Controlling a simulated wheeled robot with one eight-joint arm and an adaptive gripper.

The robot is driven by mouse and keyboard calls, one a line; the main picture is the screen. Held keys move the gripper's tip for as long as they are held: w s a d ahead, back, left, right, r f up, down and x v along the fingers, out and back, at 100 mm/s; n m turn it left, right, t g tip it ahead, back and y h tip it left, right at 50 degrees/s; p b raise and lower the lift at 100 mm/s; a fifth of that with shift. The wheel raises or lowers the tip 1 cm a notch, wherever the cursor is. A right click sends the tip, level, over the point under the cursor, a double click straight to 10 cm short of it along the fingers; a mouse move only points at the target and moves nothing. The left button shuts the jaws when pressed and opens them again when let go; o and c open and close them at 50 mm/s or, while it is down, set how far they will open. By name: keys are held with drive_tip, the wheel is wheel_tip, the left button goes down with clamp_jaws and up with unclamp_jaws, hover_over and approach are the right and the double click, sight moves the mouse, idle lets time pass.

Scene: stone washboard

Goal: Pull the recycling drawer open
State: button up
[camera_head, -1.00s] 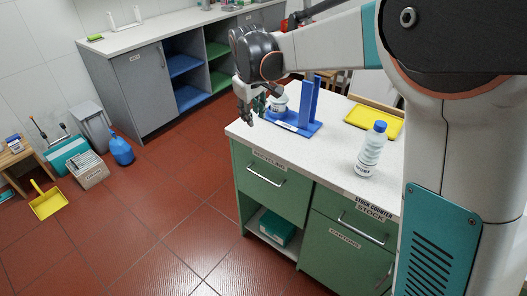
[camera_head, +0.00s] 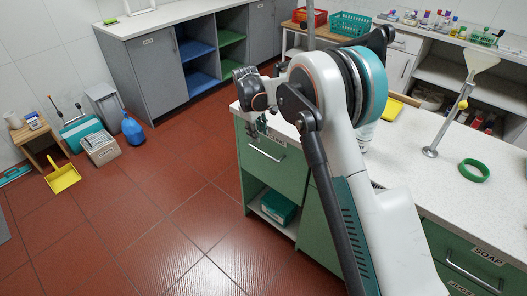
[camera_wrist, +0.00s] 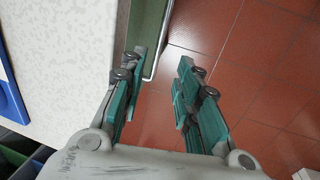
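The recycling drawer (camera_head: 285,176) is the green top drawer at the left end of the counter cabinet. It looks shut, and its label is hidden behind my arm in the head view. Its silver bar handle (camera_head: 268,154) shows just below my gripper (camera_head: 257,131), which hangs at the counter's front edge pointing down. In the wrist view my gripper (camera_wrist: 160,68) is open, its two teal fingers apart and empty. The handle (camera_wrist: 161,45) shows beyond the fingertips, nearer the left finger. Contact with the handle cannot be made out.
A teal box (camera_head: 279,207) sits in the open shelf below the drawer. The red tiled floor (camera_head: 165,215) before the cabinet is clear.

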sight(262, 152)
drive_tip(key=f+b, duration=0.1)
drive_tip(key=f, duration=0.2)
drive_tip(key=w+d+f+b, duration=0.1)
drive_tip(key=f, duration=0.3)
drive_tip(key=f+b, duration=0.1)
drive_tip(key=f, duration=0.3)
drive_tip(key=shift+w+d, duration=0.2)
drive_tip(key=shift+w, duration=0.2)
clamp_jaws()
